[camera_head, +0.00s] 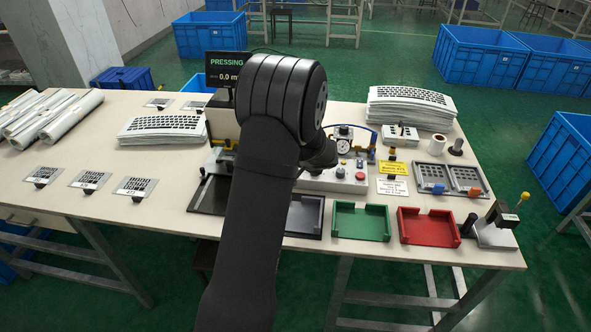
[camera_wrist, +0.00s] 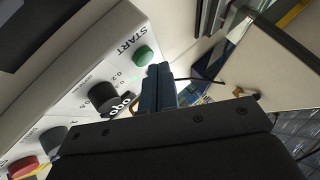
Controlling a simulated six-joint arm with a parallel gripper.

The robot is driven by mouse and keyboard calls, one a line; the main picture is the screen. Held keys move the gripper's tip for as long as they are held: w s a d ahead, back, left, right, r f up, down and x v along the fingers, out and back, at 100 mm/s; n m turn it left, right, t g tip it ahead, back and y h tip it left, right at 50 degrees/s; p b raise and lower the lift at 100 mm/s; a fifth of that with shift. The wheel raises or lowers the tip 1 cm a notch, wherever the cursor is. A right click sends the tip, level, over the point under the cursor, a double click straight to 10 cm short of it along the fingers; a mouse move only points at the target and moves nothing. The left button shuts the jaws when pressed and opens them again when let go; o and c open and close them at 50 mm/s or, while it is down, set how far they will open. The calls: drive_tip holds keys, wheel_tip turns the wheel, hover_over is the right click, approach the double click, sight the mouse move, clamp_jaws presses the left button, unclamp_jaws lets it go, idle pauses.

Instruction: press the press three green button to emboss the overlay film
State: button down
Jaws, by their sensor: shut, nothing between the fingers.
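In the wrist view a green button (camera_wrist: 146,56) sits beside the word START on a light control panel (camera_wrist: 70,75). My gripper (camera_wrist: 161,70) is shut and empty, its fingertips right by the button; I cannot tell whether they touch it. In the head view my arm covers the green button and most of the press. A display (camera_head: 228,70) above the press reads PRESSING with a value near 0.0. The same panel (camera_head: 330,180) shows partly in the head view. No film under the press can be seen.
Grey (camera_head: 305,216), green (camera_head: 361,223) and red (camera_head: 428,227) trays line the table's front edge. Film stacks (camera_head: 163,128) (camera_head: 411,108) lie left and right. A red button (camera_wrist: 23,167) and black knobs (camera_wrist: 103,96) share the panel. A gauge (camera_head: 344,131) stands behind it.

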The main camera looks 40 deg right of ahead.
drive_tip(key=shift+r, duration=2.95)
